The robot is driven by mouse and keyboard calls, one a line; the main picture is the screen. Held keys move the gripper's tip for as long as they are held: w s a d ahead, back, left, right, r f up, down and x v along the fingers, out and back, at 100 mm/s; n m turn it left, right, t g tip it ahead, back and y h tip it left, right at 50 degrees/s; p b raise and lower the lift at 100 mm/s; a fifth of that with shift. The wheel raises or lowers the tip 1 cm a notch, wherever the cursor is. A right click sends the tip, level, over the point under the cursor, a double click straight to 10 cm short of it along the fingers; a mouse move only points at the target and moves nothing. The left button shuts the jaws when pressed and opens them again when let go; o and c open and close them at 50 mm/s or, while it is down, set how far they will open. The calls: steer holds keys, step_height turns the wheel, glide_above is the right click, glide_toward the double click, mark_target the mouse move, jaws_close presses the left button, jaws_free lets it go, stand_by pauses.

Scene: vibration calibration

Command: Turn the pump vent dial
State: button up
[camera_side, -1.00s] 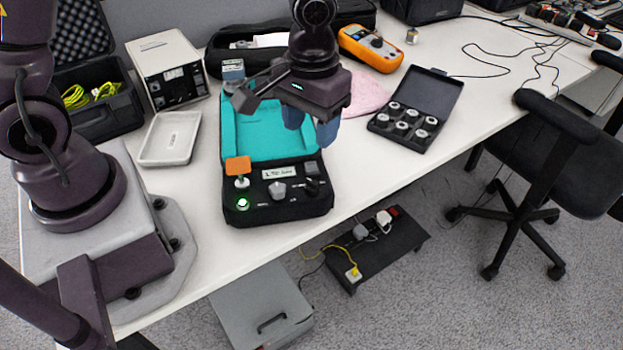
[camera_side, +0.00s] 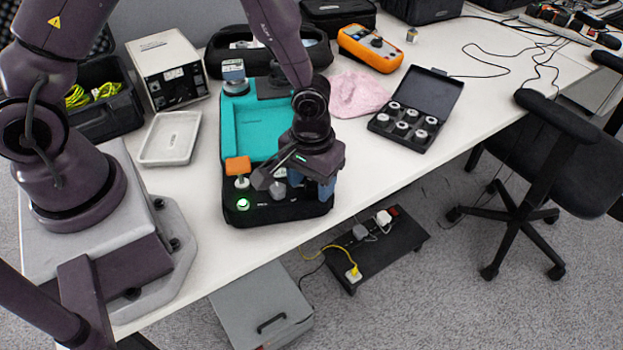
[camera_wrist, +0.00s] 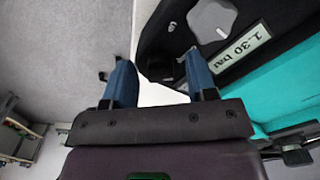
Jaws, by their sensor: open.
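The pump unit is a black case with a teal tray (camera_side: 245,135) and a black front panel (camera_side: 250,218). On the panel, a grey faceted knob (camera_wrist: 212,18) sits beside a label (camera_wrist: 236,48) reading 1.30 bar. A smaller black knob (camera_wrist: 163,72) lies at the panel's corner, between my fingers in the wrist view. Which knob is the vent dial cannot be told for sure. My gripper (camera_side: 313,190) is open over the panel's right part, its blue fingers (camera_wrist: 158,62) on either side of the black knob. Contact cannot be told. In the side view my gripper hides the black knob.
An orange block (camera_side: 238,165) and a lit green button (camera_side: 243,204) are at the panel's left. A white tray (camera_side: 170,138) stands left of the pump. A pink cloth (camera_side: 358,95) and an open case of round parts (camera_side: 405,118) are right. The table's front edge is close.

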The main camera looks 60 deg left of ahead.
steer(key=shift+f, duration=0.1)
steer(key=c, duration=0.9)
steer(key=shift+m, duration=0.4)
steer(key=m, duration=0.3)
steer(key=shift+m, duration=0.4)
steer(key=m, duration=0.4)
steer(key=shift+a+m, duration=0.1)
steer(key=shift+m, duration=0.2)
steer(key=m, duration=0.4)
steer(key=shift+a, duration=0.1)
steer(key=m, duration=0.4)
steer(key=shift+w+m, duration=0.1)
steer(key=shift+m, duration=0.2)
